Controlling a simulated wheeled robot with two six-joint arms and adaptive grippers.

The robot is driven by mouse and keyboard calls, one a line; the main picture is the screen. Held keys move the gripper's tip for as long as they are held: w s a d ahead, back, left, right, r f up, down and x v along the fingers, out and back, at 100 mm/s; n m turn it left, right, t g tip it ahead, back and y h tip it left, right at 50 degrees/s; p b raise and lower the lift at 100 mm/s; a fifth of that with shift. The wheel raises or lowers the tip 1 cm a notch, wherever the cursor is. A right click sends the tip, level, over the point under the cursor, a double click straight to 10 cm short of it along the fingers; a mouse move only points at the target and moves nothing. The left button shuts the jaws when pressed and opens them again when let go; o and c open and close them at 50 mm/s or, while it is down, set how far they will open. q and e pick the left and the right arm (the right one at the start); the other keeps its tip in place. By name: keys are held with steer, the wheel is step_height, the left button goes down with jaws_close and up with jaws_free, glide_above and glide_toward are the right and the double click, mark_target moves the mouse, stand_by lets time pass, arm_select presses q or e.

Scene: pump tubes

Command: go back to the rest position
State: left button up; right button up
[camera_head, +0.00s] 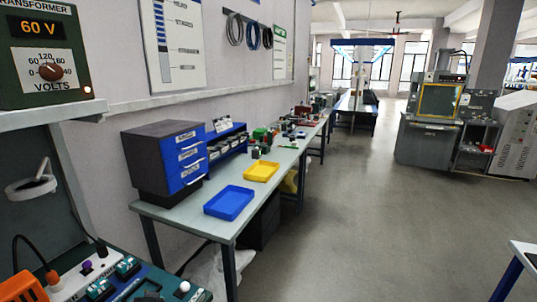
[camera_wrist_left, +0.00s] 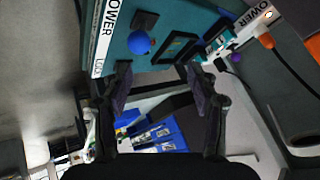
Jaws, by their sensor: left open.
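My left gripper (camera_wrist_left: 157,75) shows in the left wrist view, with its two dark fingers spread apart and nothing between them. Past its fingertips is a teal panel (camera_wrist_left: 165,75) with a blue round knob (camera_wrist_left: 140,42), a dark rectangular recess and a white strip marked POWER (camera_wrist_left: 108,25). I cannot tell whether a fingertip touches the panel. In the head view neither gripper shows. The teal panel's near end (camera_head: 197,296) is at the bottom left of the head view, beside a white power strip (camera_head: 78,278) with an orange plug (camera_head: 53,279).
A transformer (camera_head: 45,60) reading 60 V stands at upper left. A long bench (camera_head: 195,222) carries a blue-drawer cabinet (camera_head: 165,155), a blue tray (camera_head: 229,203) and a yellow tray (camera_head: 262,172). A table corner (camera_head: 525,250) shows at right. The floor between is clear.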

arm_select(q)
steer(key=s+d+f+m+g+h, duration=0.1)
steer(key=s+d+f+h, duration=0.2)
steer(key=s, duration=0.6)
steer(key=s+d+f+m+g+h, duration=0.1)
steer(key=s+d+f+g, duration=0.1)
steer(key=s+d+f, duration=0.35)
steer(key=s+a+f, duration=0.2)
steer(key=f, duration=0.7)
steer(key=s+a+f+g, duration=0.1)
steer(key=s+f, duration=0.1)
steer(key=f, duration=0.7)
steer(key=s+a+f, duration=0.2)
steer(key=f, duration=0.7)
steer(key=s+f+n+g, duration=0.1)
steer(key=s+f, duration=1.5)
steer(key=s, duration=0.1)
steer(key=shift+s+a, duration=0.35)
